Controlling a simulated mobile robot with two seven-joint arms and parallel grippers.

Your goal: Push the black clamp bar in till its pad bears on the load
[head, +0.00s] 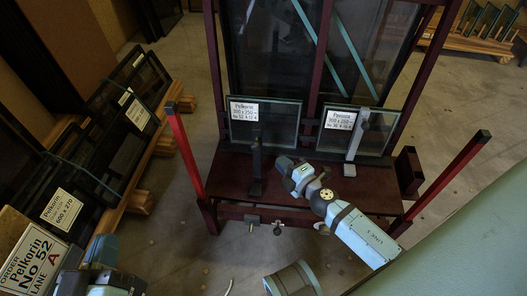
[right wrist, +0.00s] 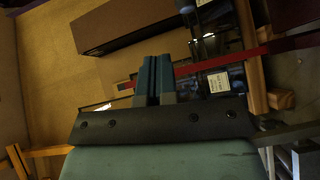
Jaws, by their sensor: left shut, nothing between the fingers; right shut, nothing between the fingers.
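A dark upright clamp bar (head: 257,165) stands on the ledge of the dark red rack, in front of the left labelled glass pane (head: 280,122). From this angle I cannot tell whether its pad touches the pane. A greyer upright bar (head: 353,145) stands before the right labelled pane (head: 338,135). My right gripper (head: 283,162) is just right of the dark bar, apparently with a small gap. Its blue-grey fingers are shut and empty in the right wrist view (right wrist: 155,75). My left gripper (head: 103,248) is low at the far left, away from the rack, shut; its fingertips are unclear.
Red posts with black tips rise at the rack's left (head: 185,150) and right (head: 450,175) corners. A wooden trestle (head: 150,165) with dark panes stands at the left. A pale green surface (head: 470,245) fills the lower right. The floor before the rack is partly clear.

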